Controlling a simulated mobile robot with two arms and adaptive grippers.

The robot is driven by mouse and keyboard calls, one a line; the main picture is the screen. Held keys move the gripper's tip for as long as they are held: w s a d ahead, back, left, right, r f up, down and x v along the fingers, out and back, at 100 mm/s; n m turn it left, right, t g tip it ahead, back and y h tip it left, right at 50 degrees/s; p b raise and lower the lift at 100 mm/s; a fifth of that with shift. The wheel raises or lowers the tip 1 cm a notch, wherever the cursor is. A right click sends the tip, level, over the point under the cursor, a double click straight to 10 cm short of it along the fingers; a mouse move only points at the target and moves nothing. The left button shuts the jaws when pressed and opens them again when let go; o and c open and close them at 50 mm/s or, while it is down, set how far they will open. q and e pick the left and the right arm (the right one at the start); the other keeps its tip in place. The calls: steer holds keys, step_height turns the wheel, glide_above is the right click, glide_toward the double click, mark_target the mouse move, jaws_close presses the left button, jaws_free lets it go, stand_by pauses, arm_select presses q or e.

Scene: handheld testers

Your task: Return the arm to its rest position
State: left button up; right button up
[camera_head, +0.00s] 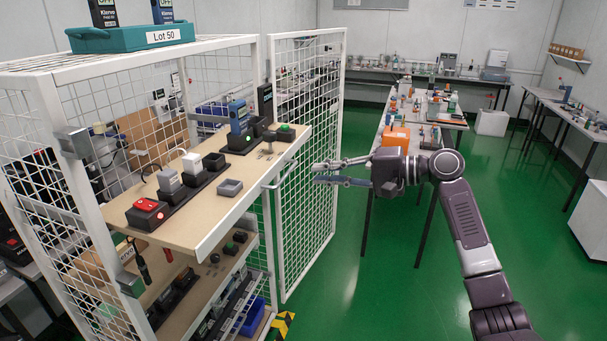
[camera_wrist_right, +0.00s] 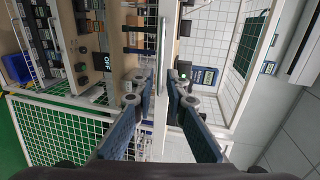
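My right arm (camera_head: 470,230) comes in from the lower right in the head view, rising and then bending left at the elbow. Its gripper (camera_head: 320,173) points left toward the caged shelf, in the air beside the open mesh door. The two fingers are apart with nothing between them. The right wrist view also shows the gripper (camera_wrist_right: 160,88) with a gap between the blue-padded fingers and nothing held. My left arm and gripper are not in view.
The open mesh door (camera_head: 308,150) stands just left of the gripper. The wooden shelf (camera_head: 205,220) holds testers and a small grey tray (camera_head: 229,187). A teal crate (camera_head: 130,38) sits on the cage. A cluttered table with an orange box (camera_head: 395,136) stands behind. The green floor (camera_head: 380,290) is clear.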

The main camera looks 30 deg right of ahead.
steer(key=shift+v, duration=1.1)
